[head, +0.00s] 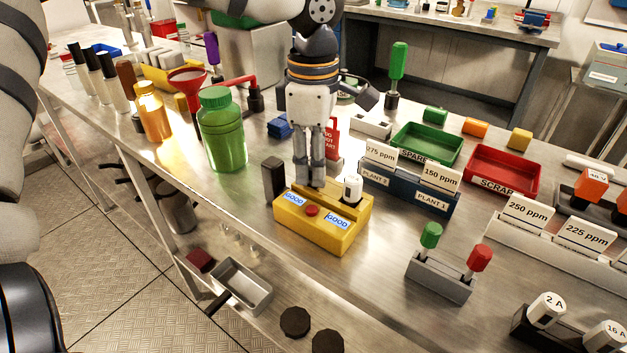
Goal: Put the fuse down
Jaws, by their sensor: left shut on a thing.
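My left gripper (315,184) reaches down from the top with its fingers close together. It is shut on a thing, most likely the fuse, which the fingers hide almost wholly. The fingertips are low over the back of the yellow tester box (318,236), which has two GOOD labels and a red button. I cannot tell whether the held thing touches the box. A white fuse-like cylinder (352,190) stands at the box's right end, right of the fingers. White fuses marked 2 A (546,308) and 16 A (604,337) are at bottom right. My right gripper is not in view.
A black block (273,180) stands left of the box, a green bottle (222,140) farther left. The PLANT 1 card holder (433,205) and a grey rack (438,277) with green and red tools are to the right. The bench in front of the box is clear.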

